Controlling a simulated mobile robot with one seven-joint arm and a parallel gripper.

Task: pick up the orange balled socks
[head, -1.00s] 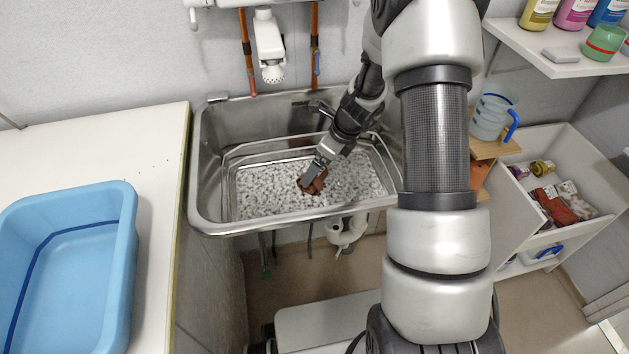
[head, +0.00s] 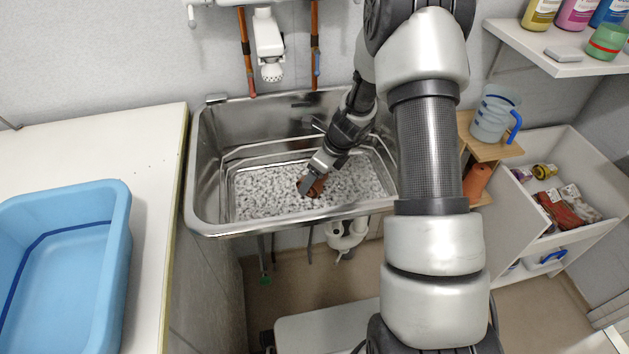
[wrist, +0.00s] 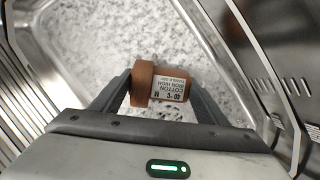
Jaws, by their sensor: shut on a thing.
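The orange balled socks (wrist: 143,83) look brown-orange in the wrist view and carry a white printed label. They sit between the two fingers of my gripper (wrist: 158,88), which is shut on them. In the head view the socks (head: 316,188) show as a small orange patch at the fingertips of my gripper (head: 309,186), inside the metal basin (head: 212,190). Part of the socks is hidden by the fingers. I cannot tell whether they touch the speckled surface below.
A blue tub (head: 122,240) stands on the white counter (head: 150,150) at left. A tap (head: 268,45) hangs above the basin. A jug (head: 492,115) stands at right.

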